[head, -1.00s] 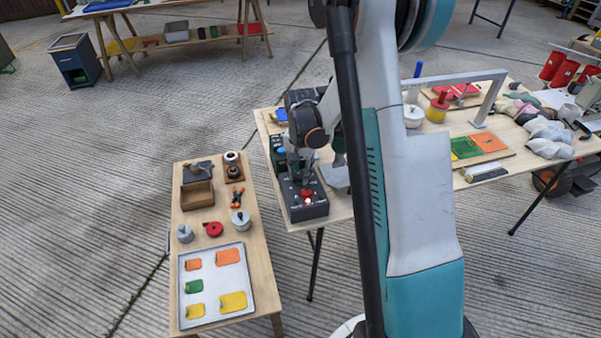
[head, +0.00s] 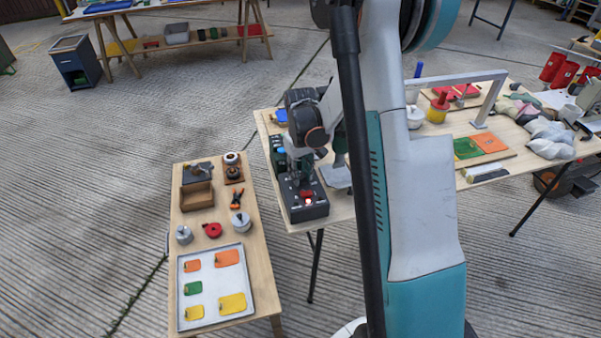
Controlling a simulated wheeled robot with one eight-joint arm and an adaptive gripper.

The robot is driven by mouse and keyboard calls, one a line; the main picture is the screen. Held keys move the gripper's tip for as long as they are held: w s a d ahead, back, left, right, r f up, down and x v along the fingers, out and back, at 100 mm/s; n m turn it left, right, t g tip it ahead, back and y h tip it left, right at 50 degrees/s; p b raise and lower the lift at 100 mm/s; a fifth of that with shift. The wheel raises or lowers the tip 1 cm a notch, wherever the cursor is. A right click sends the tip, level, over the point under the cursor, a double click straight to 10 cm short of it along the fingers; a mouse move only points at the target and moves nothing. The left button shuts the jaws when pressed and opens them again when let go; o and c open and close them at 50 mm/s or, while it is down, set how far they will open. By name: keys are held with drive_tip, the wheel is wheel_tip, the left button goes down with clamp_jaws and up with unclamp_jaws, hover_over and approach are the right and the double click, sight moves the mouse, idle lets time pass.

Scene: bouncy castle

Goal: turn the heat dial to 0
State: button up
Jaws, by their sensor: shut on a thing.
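A dark control box (head: 312,211) stands at the left end of the long wooden table. A red knob (head: 307,196) and a small lit light (head: 309,202) show on its top. My gripper (head: 301,184) points down over the box, just behind the red knob in the picture. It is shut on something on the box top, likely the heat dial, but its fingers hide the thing. The dial's marks and pointer are too small to read.
A low wooden bench (head: 262,262) stands left of the box, with a tray (head: 244,315) of coloured pieces. A grey frame (head: 492,100) rises from the long table (head: 400,150) behind my arm. Open floor lies further left.

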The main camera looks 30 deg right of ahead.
drive_tip(key=n, duration=0.6)
idle(0.6)
drive_tip(key=o, duration=1.1)
drive_tip(key=shift+r, duration=0.1)
wheel_tip(320, 180, up, 12)
drive_tip(key=shift+f, duration=0.1)
